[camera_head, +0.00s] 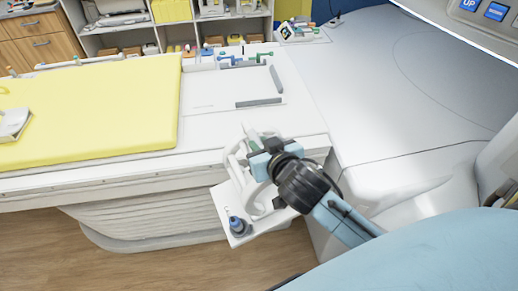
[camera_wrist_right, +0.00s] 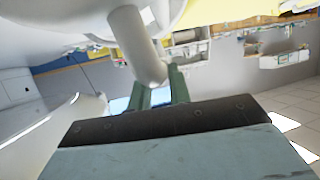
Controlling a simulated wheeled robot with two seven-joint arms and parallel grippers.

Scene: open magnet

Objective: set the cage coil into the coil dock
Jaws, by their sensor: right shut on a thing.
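The cage coil (camera_head: 234,163) is a white open frame of curved bars in the head view, above the small side shelf and the bed's near edge. My right gripper (camera_head: 262,157) is shut on one of its bars and hides part of it. In the right wrist view, the gripper's green fingers (camera_wrist_right: 160,86) hold a thick white bar of the coil (camera_wrist_right: 137,45). What appears to be the coil dock (camera_head: 220,103) is a white area on the bed top, bordered by grey rails, beyond the gripper. My left gripper is not in view.
A white side shelf (camera_head: 238,238) carries a blue-based item (camera_head: 237,226). A yellow mattress (camera_head: 90,110) lies left of the dock. Blue (camera_head: 229,60) and green (camera_head: 265,57) fittings stand at the dock's far edge. The white scanner body (camera_head: 400,90) is at right.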

